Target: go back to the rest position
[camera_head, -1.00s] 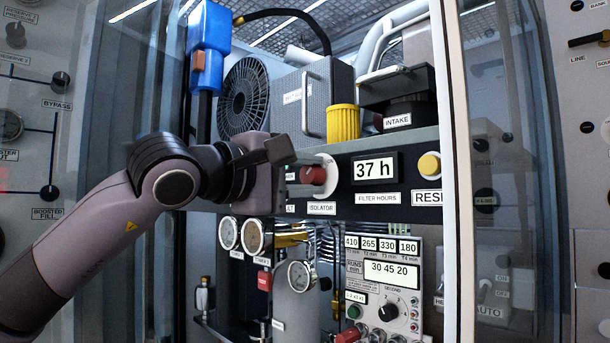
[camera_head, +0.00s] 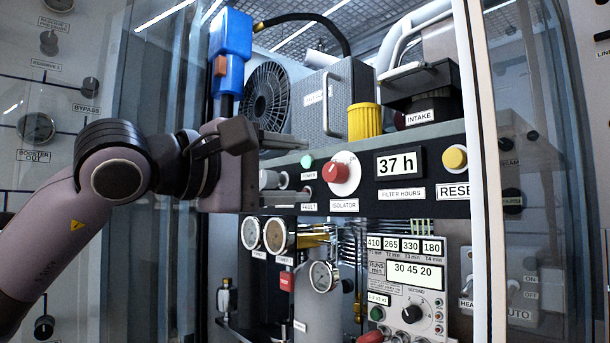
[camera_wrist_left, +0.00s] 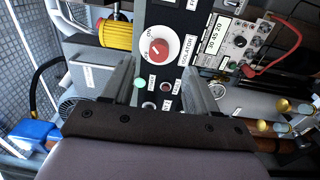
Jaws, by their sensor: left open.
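My left gripper (camera_head: 275,190) is in front of the panel's left end in the head view, left of the red isolator knob (camera_head: 341,173). In the left wrist view its two fingers (camera_wrist_left: 163,85) stand apart with nothing between them. The isolator knob (camera_wrist_left: 158,48) shows there beyond the fingertips, clear of them. A lit green lamp (camera_head: 307,162) sits just left of the knob. My right gripper is in neither view.
A yellow ribbed cap (camera_head: 364,121), a fan (camera_head: 267,97) and a blue fitting (camera_head: 231,50) stand above the panel. Gauges (camera_head: 279,235) and a timer unit (camera_head: 414,275) are below. A pale upright post (camera_head: 478,150) and glass stand at the right.

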